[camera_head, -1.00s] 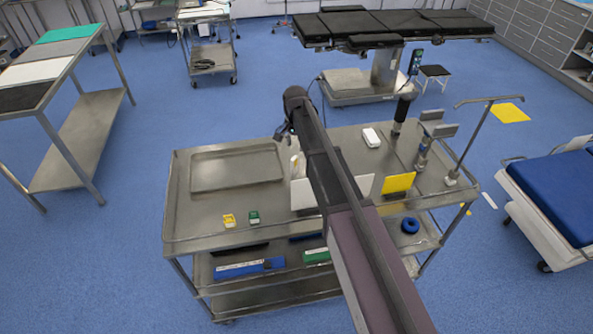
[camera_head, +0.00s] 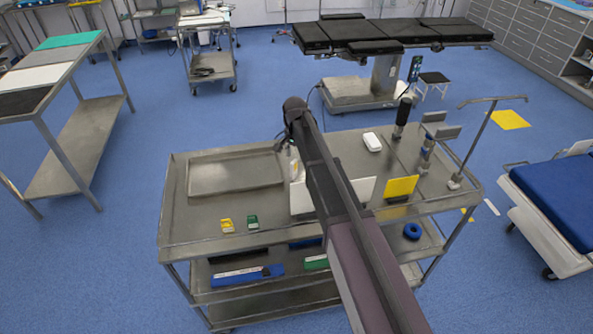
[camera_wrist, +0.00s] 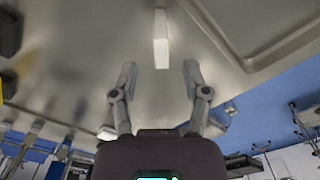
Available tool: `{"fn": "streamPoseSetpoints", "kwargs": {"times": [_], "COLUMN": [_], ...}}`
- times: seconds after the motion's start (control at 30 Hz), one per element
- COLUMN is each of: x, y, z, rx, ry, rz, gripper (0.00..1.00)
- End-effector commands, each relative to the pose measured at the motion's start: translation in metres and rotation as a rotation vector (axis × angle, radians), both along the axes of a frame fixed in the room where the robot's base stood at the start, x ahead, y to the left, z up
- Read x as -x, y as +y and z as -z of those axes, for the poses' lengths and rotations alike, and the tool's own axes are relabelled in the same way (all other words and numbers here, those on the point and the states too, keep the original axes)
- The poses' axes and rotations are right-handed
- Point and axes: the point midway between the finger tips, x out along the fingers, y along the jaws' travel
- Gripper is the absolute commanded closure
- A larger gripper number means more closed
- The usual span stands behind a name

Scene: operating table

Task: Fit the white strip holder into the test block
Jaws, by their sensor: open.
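A narrow white upright piece, which looks like the white strip holder (camera_wrist: 161,40), stands on the steel top in the wrist view. It lies just ahead of my gripper (camera_wrist: 160,74), roughly centred between the two spread fingers and apart from them. My gripper is open and empty. In the head view a white piece (camera_head: 295,168) shows beside my arm, partly covered by it; my gripper is mostly hidden there. I cannot tell for sure which thing is the test block. A small yellow block (camera_head: 227,225) and a small green block (camera_head: 253,222) sit at the front of the trolley top.
The steel trolley (camera_head: 190,232) carries a shallow empty tray (camera_head: 235,176) at the left. A white panel (camera_head: 363,188) and a yellow panel (camera_head: 400,187) stand at the front, right of centre. A white box (camera_head: 372,142) and metal stands (camera_head: 428,150) are farther right.

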Motion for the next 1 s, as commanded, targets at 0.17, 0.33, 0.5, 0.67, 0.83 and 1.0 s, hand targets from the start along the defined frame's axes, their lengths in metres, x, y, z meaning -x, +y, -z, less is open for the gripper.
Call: {"fn": "streamPoseSetpoints", "kwargs": {"times": [0.17, 0.33, 0.5, 0.67, 0.83, 1.0], "x": [0.001, 0.001, 0.002, 0.002, 0.002, 0.002], "y": [0.001, 0.003, 0.004, 0.004, 0.004, 0.004], "z": [0.01, 0.023, 0.036, 0.047, 0.052, 0.052], "rx": [0.0, 0.0, 0.0, 0.0, 0.0, 0.0], "ry": [0.0, 0.0, 0.0, 0.0, 0.0, 0.0], "rz": [0.0, 0.0, 0.0, 0.0, 0.0, 0.0], "gripper": [0.4, 0.4, 0.4, 0.4, 0.4, 0.4]}}
